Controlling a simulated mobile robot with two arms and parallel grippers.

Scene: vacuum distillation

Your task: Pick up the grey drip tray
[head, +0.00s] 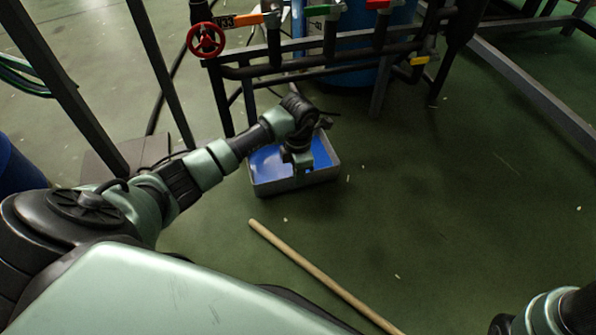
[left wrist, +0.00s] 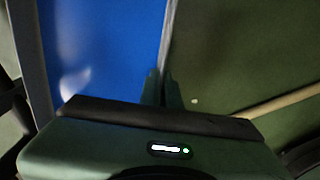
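The grey drip tray (head: 317,178) sits on the green floor in front of the pipe rack, its inside blue. My left gripper (head: 300,171) reaches down to the tray's near side in the head view, where my wrist hides part of the tray. In the left wrist view the tray's grey wall (left wrist: 168,38) runs down between the two fingers of my left gripper (left wrist: 162,80). The fingers are close together, one on each side of the wall, and look shut on it. My right gripper is out of view; only part of my right arm shows at lower right.
A pipe rack with a red handwheel (head: 206,40) and several lever valves stands just behind the tray. A wooden pole (head: 322,275) lies on the floor in front. A dark metal frame (head: 535,90) is at upper right. The floor right of the tray is mostly clear.

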